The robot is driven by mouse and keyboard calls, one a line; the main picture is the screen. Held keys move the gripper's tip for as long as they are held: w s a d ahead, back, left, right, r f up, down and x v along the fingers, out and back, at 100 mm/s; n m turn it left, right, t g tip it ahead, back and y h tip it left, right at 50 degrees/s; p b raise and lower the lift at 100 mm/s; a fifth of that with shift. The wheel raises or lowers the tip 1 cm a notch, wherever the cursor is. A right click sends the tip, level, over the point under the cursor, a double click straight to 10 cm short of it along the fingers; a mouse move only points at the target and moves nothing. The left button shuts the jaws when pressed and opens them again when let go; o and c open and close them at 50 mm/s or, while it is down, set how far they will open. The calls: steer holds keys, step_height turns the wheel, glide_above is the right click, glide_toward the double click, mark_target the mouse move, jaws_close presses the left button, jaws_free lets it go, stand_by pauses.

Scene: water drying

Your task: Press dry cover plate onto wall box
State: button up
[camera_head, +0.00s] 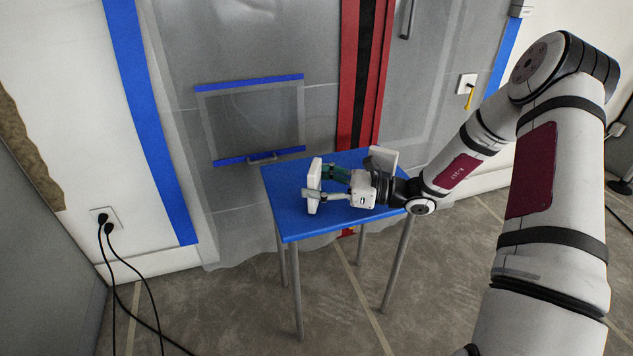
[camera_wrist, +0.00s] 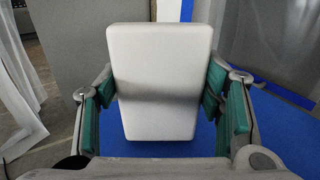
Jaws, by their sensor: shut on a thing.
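A white rounded plate (camera_head: 314,186) is held upright on edge above the left part of the blue table. It fills the middle of the wrist view (camera_wrist: 160,62), with a shadow across its face. My gripper (camera_head: 326,185) is shut on it, with the teal finger pads (camera_wrist: 214,90) at its left and right edges. Whether the plate touches the table is unclear. A white outlet box (camera_head: 467,84) with a yellow item hanging from it is on the wall at right. Another outlet (camera_head: 104,217) is low on the left wall; I cannot tell which is the task's wall box.
The blue table (camera_head: 290,224) stands beneath my gripper. A pale block (camera_head: 383,157) shows behind my wrist. A plastic sheet with a blue-taped flap (camera_head: 254,118) hangs behind. Black cords (camera_head: 147,290) run across the floor at left. The tabletop's front left is clear.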

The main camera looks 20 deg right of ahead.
steer(key=shift+f, duration=0.35)
steer(key=o, duration=1.1)
steer(key=shift+s+d, duration=0.2)
steer(key=shift+d, duration=0.15)
stand_by(0.4)
steer(key=c, duration=1.2)
step_height(320, 180, up, 6)
steer(key=p, duration=0.5)
steer(key=shift+p, duration=0.4)
